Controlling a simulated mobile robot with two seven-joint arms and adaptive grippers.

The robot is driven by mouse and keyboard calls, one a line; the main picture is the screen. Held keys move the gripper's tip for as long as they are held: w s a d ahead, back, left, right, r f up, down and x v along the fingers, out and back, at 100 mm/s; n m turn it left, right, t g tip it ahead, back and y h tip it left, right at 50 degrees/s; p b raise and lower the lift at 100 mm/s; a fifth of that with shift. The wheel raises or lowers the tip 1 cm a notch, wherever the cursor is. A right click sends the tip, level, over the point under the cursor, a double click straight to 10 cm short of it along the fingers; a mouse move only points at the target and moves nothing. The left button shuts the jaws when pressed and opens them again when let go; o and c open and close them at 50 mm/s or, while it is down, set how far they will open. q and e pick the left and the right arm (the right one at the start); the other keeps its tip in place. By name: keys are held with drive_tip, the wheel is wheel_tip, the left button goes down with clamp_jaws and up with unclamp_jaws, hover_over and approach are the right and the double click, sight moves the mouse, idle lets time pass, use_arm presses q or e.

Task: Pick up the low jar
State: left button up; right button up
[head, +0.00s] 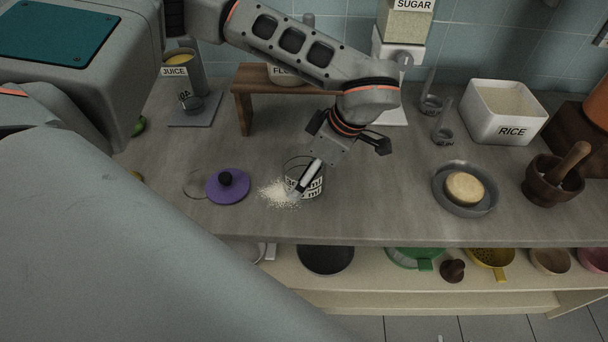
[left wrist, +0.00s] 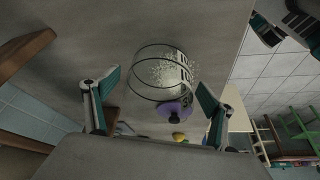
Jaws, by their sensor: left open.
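The low jar is a clear glass cylinder with a black and white ml label (head: 312,188). It stands upright on the counter near the front edge. In the left wrist view the jar (left wrist: 160,88) shows between my fingers, its round rim facing the camera. My left gripper (head: 325,165) is open and comes down over the jar from above. One finger overlaps the jar in the head view; contact cannot be told. In the left wrist view my left gripper (left wrist: 160,95) has its two teal-padded fingers wide apart. My right gripper is not seen.
White grains (head: 277,193) lie just left of the jar. Beyond them is a purple lid (head: 228,190) with a dark knob. A wooden stand (head: 244,105) is behind. A grey dish with a round item (head: 464,187) and a mortar (head: 545,187) stand right; counter between is clear.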

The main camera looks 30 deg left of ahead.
use_arm(q)
drive_tip(key=shift+x, duration=1.25)
drive_tip(key=c, duration=1.3)
drive_tip(key=shift+c, duration=0.2)
drive_tip(key=shift+r, duration=0.15)
